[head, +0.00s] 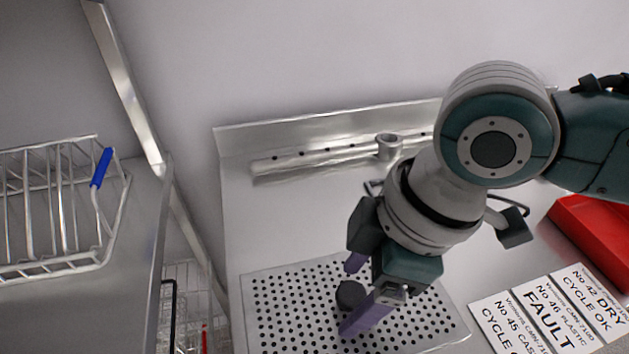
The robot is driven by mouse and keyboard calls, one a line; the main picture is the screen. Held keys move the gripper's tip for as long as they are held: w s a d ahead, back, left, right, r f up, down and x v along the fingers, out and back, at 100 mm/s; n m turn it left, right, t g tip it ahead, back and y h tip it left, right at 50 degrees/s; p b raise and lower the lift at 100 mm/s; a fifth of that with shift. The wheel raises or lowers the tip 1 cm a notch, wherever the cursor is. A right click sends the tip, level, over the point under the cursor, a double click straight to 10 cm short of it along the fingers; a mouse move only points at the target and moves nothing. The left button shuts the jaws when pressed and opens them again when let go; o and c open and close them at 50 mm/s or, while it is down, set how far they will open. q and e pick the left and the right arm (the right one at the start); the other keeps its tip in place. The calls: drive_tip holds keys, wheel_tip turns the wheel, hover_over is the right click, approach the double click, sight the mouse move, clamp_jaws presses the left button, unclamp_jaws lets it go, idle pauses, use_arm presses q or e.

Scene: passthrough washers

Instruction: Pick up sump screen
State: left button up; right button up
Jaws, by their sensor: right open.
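The sump screen is most likely the flat perforated metal plate (290,310) lying on the steel counter in the lower middle of the head view. A dark round knob (350,294) stands on it. My right gripper (355,296) comes down from the upper right over the plate. Its purple fingers are apart, one on either side of the knob as seen from here. I cannot tell whether the fingers touch the knob. The gripper and wrist hide the plate's upper right part. My left gripper is not in view.
A metal spray arm (320,158) lies along the counter's back edge. Printed cards (545,310) lie at lower right, near a red tray (592,235). A wire rack (60,205) with a blue handle stands at left. A wall rises behind the counter.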

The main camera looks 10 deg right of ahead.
clamp_jaws()
idle(0.4)
drive_tip(key=shift+r, duration=0.1)
idle(0.8)
